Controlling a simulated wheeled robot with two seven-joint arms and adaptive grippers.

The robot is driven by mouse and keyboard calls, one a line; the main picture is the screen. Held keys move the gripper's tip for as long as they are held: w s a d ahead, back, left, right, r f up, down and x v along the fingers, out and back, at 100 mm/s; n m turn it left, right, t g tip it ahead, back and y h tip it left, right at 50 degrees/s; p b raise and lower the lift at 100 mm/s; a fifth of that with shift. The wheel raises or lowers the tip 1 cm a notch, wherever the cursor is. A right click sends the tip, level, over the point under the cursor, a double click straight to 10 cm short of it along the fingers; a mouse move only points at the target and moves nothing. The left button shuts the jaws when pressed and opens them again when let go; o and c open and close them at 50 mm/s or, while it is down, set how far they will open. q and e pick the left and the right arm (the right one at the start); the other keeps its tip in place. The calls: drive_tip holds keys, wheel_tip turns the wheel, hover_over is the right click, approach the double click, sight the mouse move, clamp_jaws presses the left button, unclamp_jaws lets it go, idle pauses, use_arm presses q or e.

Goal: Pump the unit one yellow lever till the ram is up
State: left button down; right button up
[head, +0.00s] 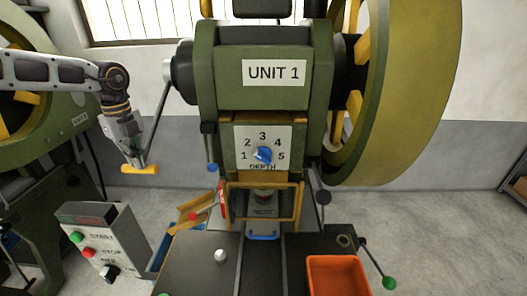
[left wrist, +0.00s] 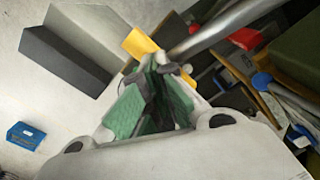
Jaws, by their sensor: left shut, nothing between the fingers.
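The green press marked UNIT 1 (head: 273,73) stands in the middle of the head view. Its lever is a grey rod (head: 157,118) hanging from a round hub on the press's left side, with a yellow handle (head: 142,170) at its lower end. My left gripper (head: 131,157) is at the handle, shut and empty. In the left wrist view the yellow handle (left wrist: 138,43) lies just beyond the green-padded fingertips (left wrist: 164,68); whether they touch it is unclear. The ram area (head: 263,194) is behind a yellow frame, and the ram's height is hard to tell. My right gripper is out of view.
A control box (head: 107,243) with green and red buttons stands at lower left. An orange bin (head: 338,277) is at the table's right. A large yellow-rimmed flywheel (head: 410,95) flanks the press. A blue object (left wrist: 25,135) lies on the floor.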

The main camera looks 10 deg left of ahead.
use_arm(q)
drive_tip(key=r, duration=0.1)
drive_tip(key=s+r+p, duration=0.1)
drive_tip(key=r, duration=0.2)
drive_tip(key=shift+s+r+p, duration=0.25)
drive_tip(key=shift+r+p, duration=0.05)
drive_tip(key=shift+p, duration=0.1)
idle(0.4)
drive_tip(key=shift+s+f+b, duration=0.1)
drive_tip(key=shift+f+b, duration=0.5)
drive_tip(key=shift+f, duration=0.1)
drive_tip(key=shift+w+f+b, duration=0.35)
drive_tip(key=shift+f+b, duration=0.2)
drive_tip(key=shift+f, duration=0.35)
drive_tip(key=shift+w+f+b, duration=0.4)
drive_tip(key=shift+f+b, duration=0.15)
drive_tip(key=shift+f, duration=0.35)
drive_tip(key=shift+w+f+b, duration=0.35)
drive_tip(key=shift+f+b, duration=0.2)
drive_tip(key=shift+f, duration=0.35)
